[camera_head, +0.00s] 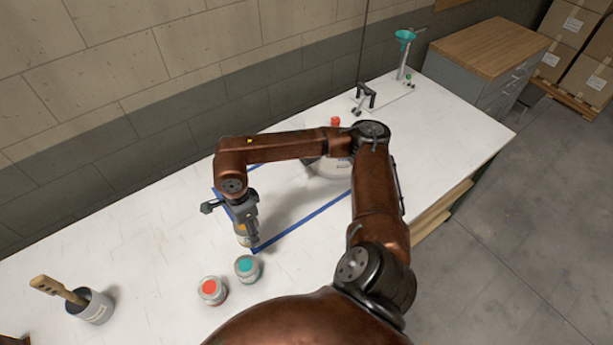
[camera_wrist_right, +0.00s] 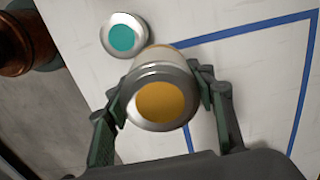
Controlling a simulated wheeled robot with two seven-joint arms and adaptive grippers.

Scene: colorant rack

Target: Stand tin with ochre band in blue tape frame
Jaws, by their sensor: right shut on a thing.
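The tin with the ochre lid (camera_wrist_right: 162,103) is between the fingers of my right gripper (camera_wrist_right: 162,100) in the wrist view. In the head view the tin (camera_head: 250,241) shows only in part below the right gripper (camera_head: 246,232), by the near-left corner of the blue tape frame (camera_head: 305,218). In the wrist view the tin overlaps a corner of the blue tape (camera_wrist_right: 255,29). I cannot tell whether it touches the table. The arm hides part of the frame. My left gripper is not in view.
A teal-lidded tin (camera_head: 247,268) stands close by, with a red-lidded tin (camera_head: 212,290) beside it. A grey pot with a brush (camera_head: 93,307) stands at the left. A pale container (camera_head: 328,168) is partly hidden behind my arm.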

